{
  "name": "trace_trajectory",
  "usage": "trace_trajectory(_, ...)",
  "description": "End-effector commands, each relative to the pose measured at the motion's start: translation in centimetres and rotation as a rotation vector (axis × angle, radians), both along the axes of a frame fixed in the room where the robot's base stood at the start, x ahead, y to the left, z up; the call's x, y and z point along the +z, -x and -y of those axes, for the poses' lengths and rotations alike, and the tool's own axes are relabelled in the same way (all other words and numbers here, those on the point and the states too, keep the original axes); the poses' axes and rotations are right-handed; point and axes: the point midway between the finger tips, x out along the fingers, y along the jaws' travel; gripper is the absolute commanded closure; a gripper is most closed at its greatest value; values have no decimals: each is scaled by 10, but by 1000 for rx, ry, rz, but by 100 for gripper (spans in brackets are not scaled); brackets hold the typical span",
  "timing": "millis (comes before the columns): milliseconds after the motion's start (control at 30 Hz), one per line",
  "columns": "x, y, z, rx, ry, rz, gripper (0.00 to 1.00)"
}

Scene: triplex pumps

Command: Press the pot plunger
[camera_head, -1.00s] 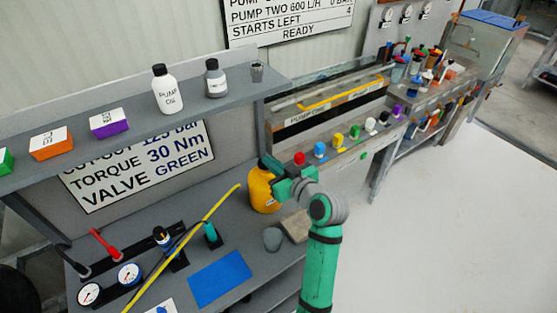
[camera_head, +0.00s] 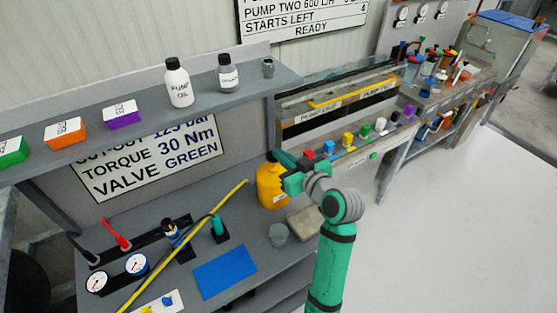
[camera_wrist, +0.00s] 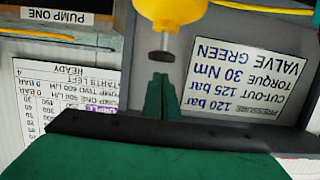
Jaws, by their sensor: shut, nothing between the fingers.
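The yellow pot (camera_head: 270,188) stands on the grey bench, partly hidden by my gripper (camera_head: 284,160) in the head view. In the wrist view, which is upside down, the pot (camera_wrist: 170,10) is at the top edge. Its pale stem and dark plunger knob (camera_wrist: 160,56) point towards my fingers. My gripper (camera_wrist: 160,78) is shut and empty, its tips lined up with the knob. A small gap seems to show between them; I cannot tell the exact distance.
A grey cup (camera_head: 278,235) and a flat tan block (camera_head: 304,222) lie near the pot. A yellow hose (camera_head: 185,245) crosses the bench beside a blue mat (camera_head: 225,271). The shelf (camera_head: 130,130) above carries bottles and boxes. A row of coloured knobs (camera_head: 347,140) stands behind my gripper.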

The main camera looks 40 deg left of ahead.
Motion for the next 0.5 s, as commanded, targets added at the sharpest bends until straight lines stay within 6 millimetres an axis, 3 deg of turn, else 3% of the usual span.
trace_trajectory(200,12,13,43,-4,-4,2,100)
trace_trajectory(500,20,23,74,-3,-3,4,100)
